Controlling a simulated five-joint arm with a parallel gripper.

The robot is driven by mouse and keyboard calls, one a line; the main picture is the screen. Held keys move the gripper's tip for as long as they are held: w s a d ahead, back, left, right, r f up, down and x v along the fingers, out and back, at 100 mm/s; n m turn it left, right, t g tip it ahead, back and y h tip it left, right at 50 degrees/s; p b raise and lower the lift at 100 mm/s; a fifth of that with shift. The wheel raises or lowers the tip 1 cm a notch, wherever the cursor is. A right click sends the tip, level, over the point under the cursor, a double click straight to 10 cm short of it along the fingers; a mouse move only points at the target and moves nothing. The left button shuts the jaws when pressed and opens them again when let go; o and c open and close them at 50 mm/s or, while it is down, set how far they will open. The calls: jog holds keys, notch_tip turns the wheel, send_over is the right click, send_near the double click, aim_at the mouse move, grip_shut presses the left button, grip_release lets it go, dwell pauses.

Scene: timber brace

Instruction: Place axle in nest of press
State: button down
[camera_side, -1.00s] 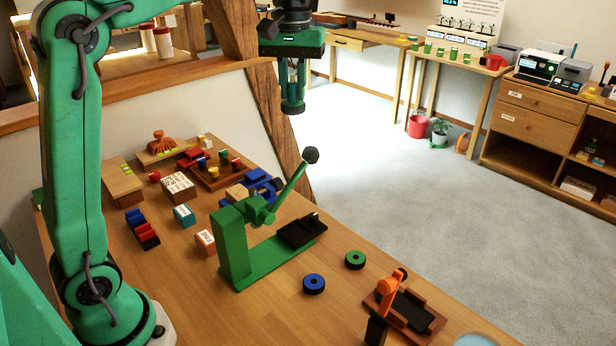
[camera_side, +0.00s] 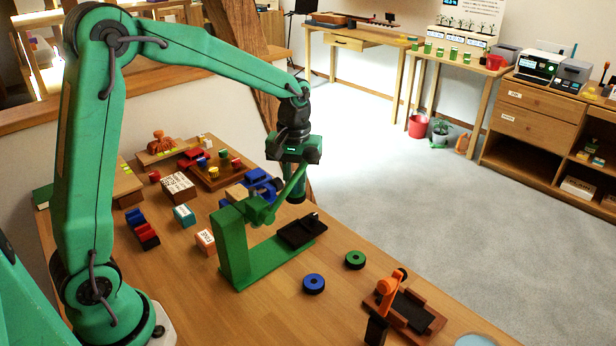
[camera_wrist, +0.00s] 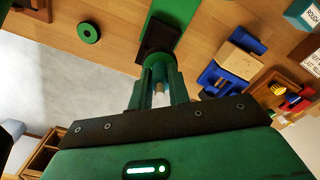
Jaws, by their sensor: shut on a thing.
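My gripper (camera_side: 297,180) is shut on the axle, which shows as a pale pin (camera_wrist: 158,90) between the fingers in the wrist view. A dark green wheel (camera_wrist: 156,60) sits on the axle's far end; in the side view it hangs below the fingers (camera_side: 297,196). The green press (camera_side: 234,250) stands on the table with its lever (camera_side: 290,187) raised; my gripper hides the lever's knob. The press's black nest block (camera_side: 300,229) is below and slightly right of the held axle, apart from it in the side view. The wheel partly overlaps the block (camera_wrist: 163,32) in the wrist view.
A blue wheel (camera_side: 313,284) and a green wheel (camera_side: 355,260) lie right of the press. An orange-handled fixture (camera_side: 405,310) is at the front right. Blue parts (camera_side: 260,182), small boxes and a tray of coloured pieces lie behind and left. The raised lever is close to my gripper.

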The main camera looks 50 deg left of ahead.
send_over(297, 233)
jog(key=shift+s+f, duration=0.1)
jog(key=shift+f, duration=3.35)
jog(key=shift+f, duration=0.1)
jog(key=shift+f, duration=1.75)
jog(key=shift+f, duration=0.15)
jog(key=c, duration=1.3)
grip_release()
notch_tip(297, 233, up, 12)
jog(key=shift+r, duration=0.2)
